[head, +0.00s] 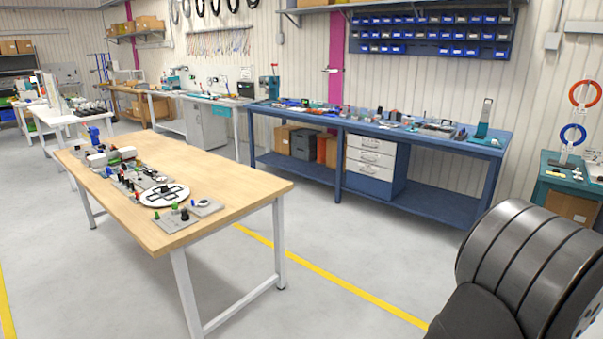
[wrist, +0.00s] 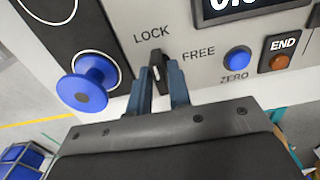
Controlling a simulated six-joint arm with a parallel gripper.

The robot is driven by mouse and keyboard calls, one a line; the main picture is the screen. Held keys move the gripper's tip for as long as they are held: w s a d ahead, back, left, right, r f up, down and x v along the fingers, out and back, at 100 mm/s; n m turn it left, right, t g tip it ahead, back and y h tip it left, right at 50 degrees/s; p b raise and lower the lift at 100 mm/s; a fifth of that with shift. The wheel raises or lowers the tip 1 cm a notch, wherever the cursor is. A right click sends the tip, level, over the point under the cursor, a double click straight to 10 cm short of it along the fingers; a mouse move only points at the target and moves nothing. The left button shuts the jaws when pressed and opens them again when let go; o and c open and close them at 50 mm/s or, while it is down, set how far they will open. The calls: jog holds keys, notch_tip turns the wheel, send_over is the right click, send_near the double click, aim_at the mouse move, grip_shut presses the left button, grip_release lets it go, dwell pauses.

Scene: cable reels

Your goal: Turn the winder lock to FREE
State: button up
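In the wrist view, the winder lock is a small black knob (wrist: 157,66) on a pale grey panel. It stands between the printed words LOCK, at upper left, and FREE, at right. The knob is close to upright in the picture and has a pale mark on it. My gripper (wrist: 158,74) has its two blue fingers close on either side of the knob. Whether both fingers press on it cannot be made out. The winder does not show clearly in the head view, and my gripper is out of sight there.
On the panel, a large blue round handle (wrist: 88,85) sits left of my fingers. A blue ZERO button (wrist: 237,59), an orange-brown END button (wrist: 280,47) and a display (wrist: 245,8) are on the right. The head view shows a wooden table (head: 235,181) and a blue workbench (head: 430,141).

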grip_shut()
jog(key=shift+m, duration=1.5)
jog(key=shift+o, duration=1.9)
grip_release()
notch_tip(320, 180, up, 7)
